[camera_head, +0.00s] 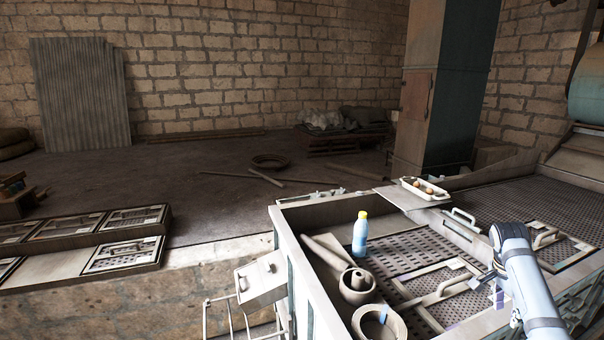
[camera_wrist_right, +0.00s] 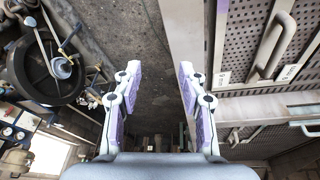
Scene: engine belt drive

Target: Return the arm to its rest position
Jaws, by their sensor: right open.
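My right arm (camera_head: 528,285) comes in from the lower right in the head view, above the perforated metal bench. My right gripper (camera_head: 491,284) is at its end and shows only in part. In the right wrist view the same gripper (camera_wrist_right: 159,78) has its two purple-padded fingers spread apart with nothing between them. Below the gap lie dark ground and the pale edge of the bench. My left gripper is not in view.
A white tray (camera_head: 424,189) with small round items sits at the bench's back edge. Raised handles (camera_head: 463,218) stick up from the panels.

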